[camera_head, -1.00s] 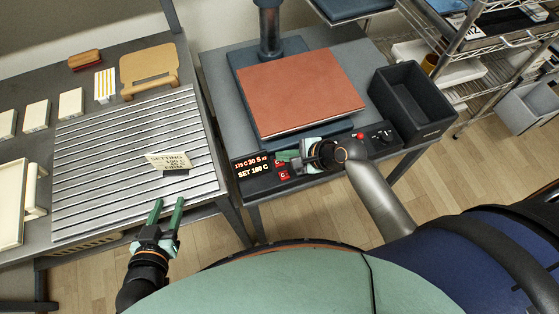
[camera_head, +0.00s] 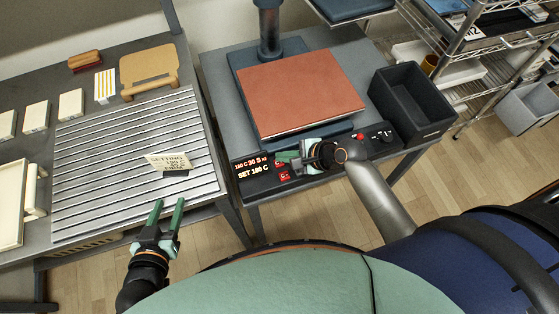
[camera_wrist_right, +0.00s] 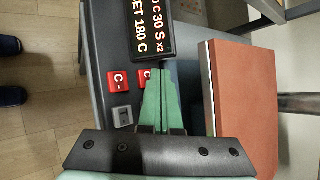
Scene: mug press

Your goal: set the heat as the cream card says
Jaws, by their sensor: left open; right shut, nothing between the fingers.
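The cream card (camera_head: 168,161) stands tilted on the slatted rack on the left. Its top line reads SETTING; the lines below are too small to read surely. The press's black display (camera_head: 252,167) reads SET 180 C below a line with 180 C and 30 S; it also shows in the right wrist view (camera_wrist_right: 143,28). A red C- button (camera_wrist_right: 118,80) is clear of my fingers. Another red C button (camera_wrist_right: 145,75) is partly hidden by them. My right gripper (camera_wrist_right: 161,72) is shut and empty, over the panel beside the display. My left gripper (camera_head: 168,204) is open and empty at the rack's front edge.
The press's rust-red pad (camera_head: 300,90) lies behind the panel. A grey button (camera_wrist_right: 122,116) sits near the C- button. A black bin (camera_head: 412,100) stands to the right. Pale blocks and a wooden stand (camera_head: 149,68) are around the slatted rack (camera_head: 100,165).

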